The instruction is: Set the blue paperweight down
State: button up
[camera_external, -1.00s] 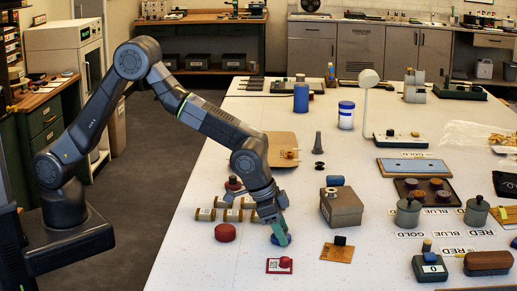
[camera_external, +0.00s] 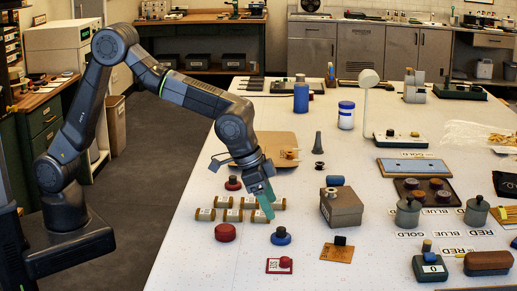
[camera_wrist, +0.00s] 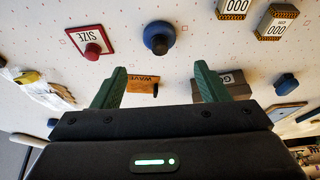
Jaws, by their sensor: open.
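The blue paperweight (camera_external: 281,237) is a round blue disc with a dark knob. It sits upright on the white table (camera_external: 190,270), between the red round piece and the orange card. In the wrist view the blue paperweight (camera_wrist: 159,38) shows beyond my fingertips, apart from them. My gripper (camera_external: 265,203) is raised above the table, behind the paperweight. In the wrist view my gripper (camera_wrist: 155,82) has its two green fingers spread wide, with nothing held between them.
A red round piece (camera_external: 225,232) lies left of the paperweight. A red-framed card with a red knob (camera_external: 285,263) lies in front. An orange card (camera_external: 338,252) and a grey-brown box (camera_external: 341,207) stand right. Several small brass-ended rolls (camera_external: 232,215) lie behind left.

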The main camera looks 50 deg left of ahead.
jog(key=v, duration=0.3)
jog(key=shift+a+r, duration=0.1)
jog(key=shift+r, duration=0.1)
